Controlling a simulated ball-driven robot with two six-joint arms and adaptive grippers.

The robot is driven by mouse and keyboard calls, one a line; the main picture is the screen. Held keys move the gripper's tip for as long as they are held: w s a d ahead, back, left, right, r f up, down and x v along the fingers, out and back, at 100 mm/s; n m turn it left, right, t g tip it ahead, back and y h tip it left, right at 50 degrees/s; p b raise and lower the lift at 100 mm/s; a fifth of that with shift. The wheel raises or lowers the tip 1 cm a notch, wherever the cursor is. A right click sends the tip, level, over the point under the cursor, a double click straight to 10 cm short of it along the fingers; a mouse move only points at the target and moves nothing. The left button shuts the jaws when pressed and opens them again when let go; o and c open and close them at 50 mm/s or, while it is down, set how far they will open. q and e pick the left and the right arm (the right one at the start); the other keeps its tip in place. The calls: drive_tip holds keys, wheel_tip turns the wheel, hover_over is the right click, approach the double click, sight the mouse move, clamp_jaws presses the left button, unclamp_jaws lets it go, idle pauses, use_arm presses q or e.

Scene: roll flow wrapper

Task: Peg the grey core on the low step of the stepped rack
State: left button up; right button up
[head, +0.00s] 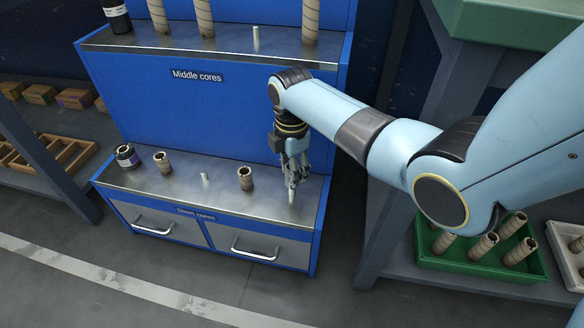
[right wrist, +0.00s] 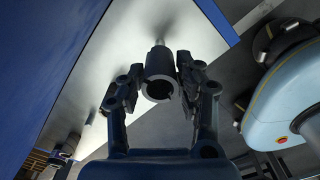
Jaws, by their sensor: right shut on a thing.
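My right gripper (head: 293,178) is shut on the grey core (right wrist: 160,75), a short ring-ended tube held between the two fingers in the right wrist view. In the head view the fingers mostly hide the core. It is over the right end of the low step (head: 225,198) of the blue stepped rack (head: 215,110). A pale peg (head: 291,196) shows just below the fingertips. A peg (right wrist: 160,43) also shows beyond the core's far end in the right wrist view; I cannot tell whether the core is around it. My left gripper is not in view.
On the low step stand a dark-wrapped core (head: 127,157), two brown cores (head: 162,162) (head: 245,179) and a bare peg (head: 205,177). Taller cores (head: 310,20) stand on the middle step. A green crate (head: 480,268) of brown cores is at the right.

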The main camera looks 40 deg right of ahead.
drive_tip(key=shift+f, duration=0.6)
idle(0.7)
drive_tip(key=shift+f, duration=0.45)
drive_tip(key=shift+f, duration=0.1)
idle(0.3)
drive_tip(key=shift+f+b, duration=0.75)
drive_tip(key=shift+f, duration=0.2)
drive_tip(key=shift+f, duration=0.1)
idle(0.4)
drive_tip(key=o, duration=1.5)
drive_tip(key=shift+c, duration=0.2)
